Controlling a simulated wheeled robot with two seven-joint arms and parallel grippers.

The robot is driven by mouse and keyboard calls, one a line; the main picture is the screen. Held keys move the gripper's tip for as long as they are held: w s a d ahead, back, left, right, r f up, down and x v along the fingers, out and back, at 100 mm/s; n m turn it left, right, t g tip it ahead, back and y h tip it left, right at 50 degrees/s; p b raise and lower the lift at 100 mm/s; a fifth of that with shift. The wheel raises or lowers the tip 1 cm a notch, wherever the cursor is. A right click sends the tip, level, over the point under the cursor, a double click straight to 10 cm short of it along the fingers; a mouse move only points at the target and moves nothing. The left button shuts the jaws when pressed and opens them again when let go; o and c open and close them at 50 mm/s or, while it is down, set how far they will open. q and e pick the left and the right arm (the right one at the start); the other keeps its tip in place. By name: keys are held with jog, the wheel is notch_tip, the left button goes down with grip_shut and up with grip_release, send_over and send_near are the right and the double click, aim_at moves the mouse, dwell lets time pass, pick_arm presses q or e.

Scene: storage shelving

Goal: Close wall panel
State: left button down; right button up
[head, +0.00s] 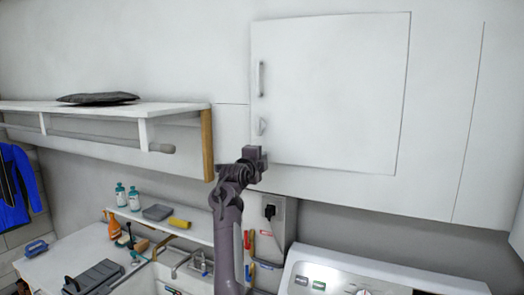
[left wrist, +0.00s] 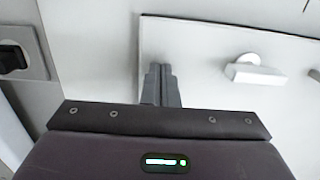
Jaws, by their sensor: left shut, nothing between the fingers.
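The white wall panel (head: 335,95) is a square door in the upper wall. It looks flush or almost flush with the white surface around it; I cannot tell if a small gap remains. A vertical handle (head: 261,79) and a small latch (head: 260,127) sit near its left edge. My left gripper (head: 255,155) is at the panel's lower left corner, below the latch. In the left wrist view its fingers (left wrist: 161,84) are together and empty, by the panel's edge, with the latch (left wrist: 255,73) beside them. Contact with the panel is unclear. My right gripper is not in view.
A white shelf (head: 100,108) with a dark folded item (head: 97,98) juts out at the left. Below are a counter with bottles and tools, a socket with a black plug (head: 269,212), and a white appliance (head: 365,275). The wall right of the panel is clear.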

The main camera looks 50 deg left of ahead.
pick_arm(q)
jog(key=shift+w+a, duration=0.1)
jog(key=shift+w, duration=0.1)
jog(key=shift+w+a+r+m+t+h+b, duration=0.15)
jog(key=shift+w+a+m+h+b, duration=0.15)
jog(key=shift+w+b, duration=0.3)
jog(key=shift+w+a+r+m+t+h+b, duration=0.1)
jog(key=shift+w+a+m+t+h+b, duration=0.1)
jog(key=shift+w+h+b, duration=0.3)
jog(key=shift+f, duration=0.15)
